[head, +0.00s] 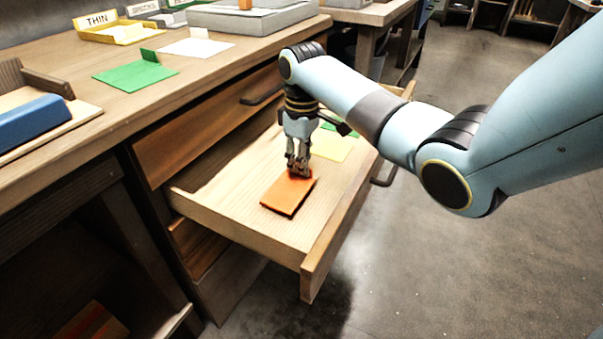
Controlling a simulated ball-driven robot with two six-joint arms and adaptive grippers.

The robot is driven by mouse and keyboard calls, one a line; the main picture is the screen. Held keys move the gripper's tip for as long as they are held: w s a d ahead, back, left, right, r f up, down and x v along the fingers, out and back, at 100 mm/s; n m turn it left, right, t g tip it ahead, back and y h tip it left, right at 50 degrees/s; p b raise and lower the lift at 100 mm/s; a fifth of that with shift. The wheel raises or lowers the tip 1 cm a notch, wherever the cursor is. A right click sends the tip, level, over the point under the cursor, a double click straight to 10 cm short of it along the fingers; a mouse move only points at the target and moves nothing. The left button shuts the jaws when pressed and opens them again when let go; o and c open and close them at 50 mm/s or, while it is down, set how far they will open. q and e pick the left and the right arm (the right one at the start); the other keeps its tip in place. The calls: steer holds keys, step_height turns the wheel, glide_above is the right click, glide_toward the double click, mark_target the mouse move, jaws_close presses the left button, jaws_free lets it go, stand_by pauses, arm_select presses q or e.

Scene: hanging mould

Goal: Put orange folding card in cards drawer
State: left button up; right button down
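The orange folding card (287,196) is inside the pulled-out cards drawer (240,222), low over or on its floor; I cannot tell if it touches. My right gripper (298,173) points down into the drawer. Its fingers are close together on the far end of the card, where its raised tab seems to be, and they partly hide that end. A yellow card (331,147) and a green card lie deeper in the drawer, partly hidden behind my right gripper and arm. My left gripper is not in view.
On the bench top are a green card (136,76) with an upright tab, a white card (196,47), a yellow tray marked THIN (112,33) and a blue block (32,121). The drawer's near floor is bare. The floor at right is clear.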

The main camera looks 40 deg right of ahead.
steer(key=shift+f, duration=0.95)
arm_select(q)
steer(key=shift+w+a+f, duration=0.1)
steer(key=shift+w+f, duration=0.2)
arm_select(e)
steer(key=shift+r, duration=0.1)
steer(key=c, duration=1.5)
jaws_free()
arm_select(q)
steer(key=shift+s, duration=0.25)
